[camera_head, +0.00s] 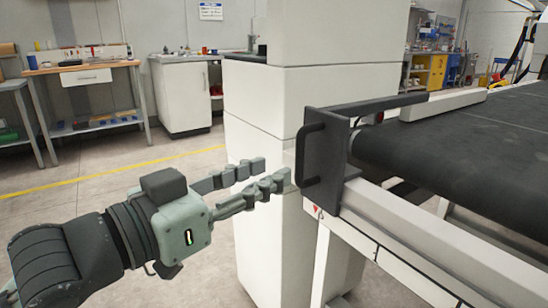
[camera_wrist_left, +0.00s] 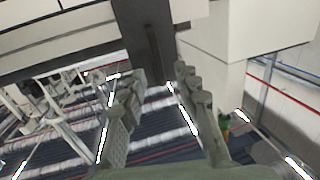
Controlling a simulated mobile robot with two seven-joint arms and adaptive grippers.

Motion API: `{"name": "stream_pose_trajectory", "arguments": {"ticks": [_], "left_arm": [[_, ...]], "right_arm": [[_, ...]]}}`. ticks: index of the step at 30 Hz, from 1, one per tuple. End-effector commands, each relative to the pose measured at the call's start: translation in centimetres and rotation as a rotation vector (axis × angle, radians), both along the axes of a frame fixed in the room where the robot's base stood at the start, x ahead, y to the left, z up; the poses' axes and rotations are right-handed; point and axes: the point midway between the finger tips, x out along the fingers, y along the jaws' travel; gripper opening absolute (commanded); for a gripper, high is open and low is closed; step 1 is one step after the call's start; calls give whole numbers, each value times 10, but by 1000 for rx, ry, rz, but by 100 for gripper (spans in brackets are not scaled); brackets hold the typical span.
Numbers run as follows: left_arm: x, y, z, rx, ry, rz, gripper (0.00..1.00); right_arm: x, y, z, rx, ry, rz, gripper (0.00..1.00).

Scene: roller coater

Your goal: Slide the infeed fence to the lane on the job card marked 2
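The dark grey bracket (camera_head: 332,165), which looks like the infeed fence, stands at the near end of the conveyor. It has a loop handle (camera_head: 309,153) on its left face and an arm reaching right over the belt. My left gripper (camera_head: 270,172) is open and empty, its fingers pointing right at the handle with a small gap visible. In the left wrist view, my open fingers (camera_wrist_left: 160,82) show with a dark upright part (camera_wrist_left: 150,45) ahead, between the tips. No lane marks or readable job card show. My right gripper is not in view.
The black conveyor belt (camera_head: 470,135) runs right, with a white side rail (camera_head: 430,230) along its near edge. A white column (camera_head: 312,60) stands behind the bracket. A workbench (camera_head: 85,68) and a white cabinet (camera_head: 183,98) are far back. The floor at left is clear.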

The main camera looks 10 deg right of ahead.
Motion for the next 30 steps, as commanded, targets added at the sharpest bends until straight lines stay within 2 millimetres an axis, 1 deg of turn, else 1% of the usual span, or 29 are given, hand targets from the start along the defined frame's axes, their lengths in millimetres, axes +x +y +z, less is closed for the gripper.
{"name": "stream_pose_trajectory", "arguments": {"ticks": [3, 12, 15, 19, 27, 30], "left_arm": [[1, -10, 3, -5, -4, -12, 32], [27, -50, 3, -2, -4, -9, 32], [33, -60, 2, -2, -4, -8, 32], [37, -66, 3, -2, -4, -8, 32], [38, -67, 2, -1, -4, -7, 32], [38, -67, 2, -1, -4, -7, 19]], "right_arm": [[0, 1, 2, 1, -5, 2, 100], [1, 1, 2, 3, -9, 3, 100], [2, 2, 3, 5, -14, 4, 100], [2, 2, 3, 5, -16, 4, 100], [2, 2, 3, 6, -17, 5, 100], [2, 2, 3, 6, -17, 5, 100]]}}
